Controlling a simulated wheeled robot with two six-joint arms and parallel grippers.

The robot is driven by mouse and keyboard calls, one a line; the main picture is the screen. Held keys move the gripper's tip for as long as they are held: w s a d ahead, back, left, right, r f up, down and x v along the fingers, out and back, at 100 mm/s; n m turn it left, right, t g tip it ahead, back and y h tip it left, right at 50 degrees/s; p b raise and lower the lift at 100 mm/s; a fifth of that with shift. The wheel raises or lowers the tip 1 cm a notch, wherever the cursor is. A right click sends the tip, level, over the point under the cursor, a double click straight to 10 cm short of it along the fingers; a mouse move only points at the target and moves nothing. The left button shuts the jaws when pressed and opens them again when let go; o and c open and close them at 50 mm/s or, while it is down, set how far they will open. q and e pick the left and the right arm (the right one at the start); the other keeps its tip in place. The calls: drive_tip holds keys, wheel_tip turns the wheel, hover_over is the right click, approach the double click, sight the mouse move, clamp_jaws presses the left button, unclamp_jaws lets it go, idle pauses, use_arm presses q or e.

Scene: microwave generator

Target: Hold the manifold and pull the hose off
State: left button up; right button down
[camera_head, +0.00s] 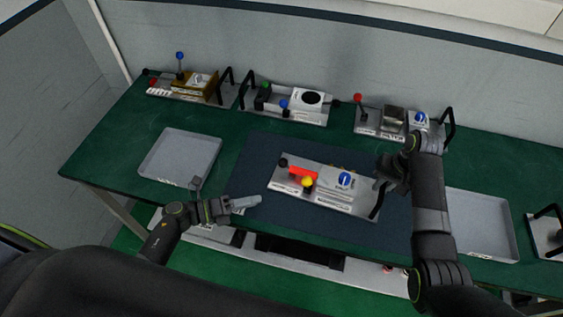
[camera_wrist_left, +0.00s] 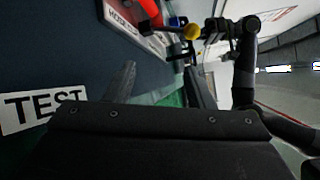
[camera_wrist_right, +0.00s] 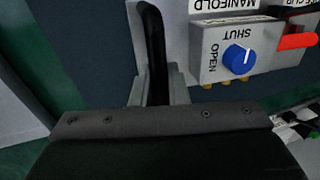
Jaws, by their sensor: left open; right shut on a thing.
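The manifold (camera_head: 330,203) is a light plate on the dark mat, with a blue OPEN/SHUT dial (camera_head: 345,179), a red bar (camera_head: 303,173) and a yellow knob (camera_head: 307,182). Its MANIFOLD label shows in the right wrist view (camera_wrist_right: 223,5). My right gripper (camera_head: 379,184) is shut on the black handle (camera_wrist_right: 154,45) at the plate's right end. My left gripper (camera_head: 258,200) is open and empty, over the mat left of the plate's front. The yellow knob (camera_wrist_left: 192,32) shows beyond it in the left wrist view. I cannot clearly pick out the hose.
An empty grey tray (camera_head: 180,155) lies at left, and another tray (camera_head: 482,225) lies at right beyond my right arm. Several other modules stand along the back, including one with a blue dial (camera_head: 420,118).

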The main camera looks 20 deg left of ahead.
sight(281, 163)
use_arm(q)
drive_tip(key=w+t+y, duration=0.1)
drive_tip(key=w, duration=0.1)
drive_tip(key=w+a+n+t+y, duration=0.1)
drive_tip(key=w+y, duration=0.1)
drive_tip(key=w+r+n+t+y, duration=0.1)
drive_tip(key=w, duration=0.1)
drive_tip(key=shift+w+a+r+t+y, duration=0.1)
drive_tip(key=shift+w+a+t+y, duration=0.15)
drive_tip(key=shift+a+t+y, duration=0.15)
drive_tip(key=x, duration=1.1)
drive_tip(key=shift+w+d, duration=0.25)
drive_tip(key=shift+w, duration=0.05)
drive_tip(key=shift+a, duration=0.1)
clamp_jaws()
